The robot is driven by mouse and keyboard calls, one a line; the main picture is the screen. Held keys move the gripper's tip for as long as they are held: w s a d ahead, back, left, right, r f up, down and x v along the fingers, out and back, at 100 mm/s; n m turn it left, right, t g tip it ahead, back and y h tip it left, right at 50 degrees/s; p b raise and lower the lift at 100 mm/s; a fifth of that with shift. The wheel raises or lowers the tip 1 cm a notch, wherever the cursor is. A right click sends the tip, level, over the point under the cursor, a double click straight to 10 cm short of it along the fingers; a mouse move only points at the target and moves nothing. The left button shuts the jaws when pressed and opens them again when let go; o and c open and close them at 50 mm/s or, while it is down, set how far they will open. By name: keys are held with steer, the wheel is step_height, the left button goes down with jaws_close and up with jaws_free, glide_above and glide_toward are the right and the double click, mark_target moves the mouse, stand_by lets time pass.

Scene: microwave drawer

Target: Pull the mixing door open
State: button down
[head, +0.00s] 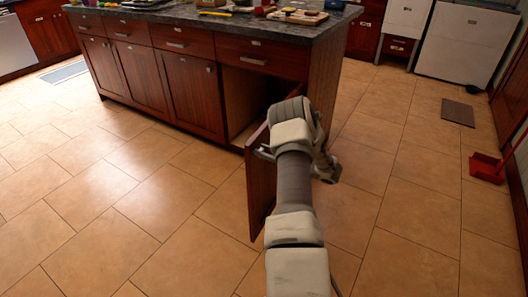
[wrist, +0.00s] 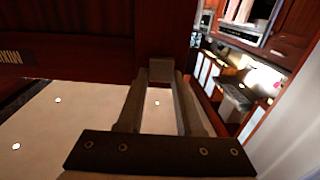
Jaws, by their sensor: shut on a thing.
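The mixing door (head: 260,190) is a dark red-brown cabinet door at the right end of the kitchen island. It stands swung well out from the island, and the pale cabinet interior (head: 242,98) shows. In the head view my arm and wrist cover much of the door's upper part.
The island's dark countertop (head: 190,17) holds several small items. A row of closed doors (head: 190,92) and drawers runs left of the opening. Tiled floor (head: 150,235) is clear around the door. A red dustpan (head: 486,167) lies at far right, near a dark mat (head: 458,112).

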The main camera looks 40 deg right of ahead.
steer(key=shift+s+d+r, duration=0.1)
steer(key=shift+s+d, duration=0.05)
stand_by(0.4)
steer(key=c, duration=0.6)
jaws_free()
steer(key=shift+o, duration=0.2)
steer(key=p+v, duration=0.3)
steer(key=v, duration=1.4)
steer(key=shift+s+d, duration=0.15)
steer(key=shift+d, duration=0.05)
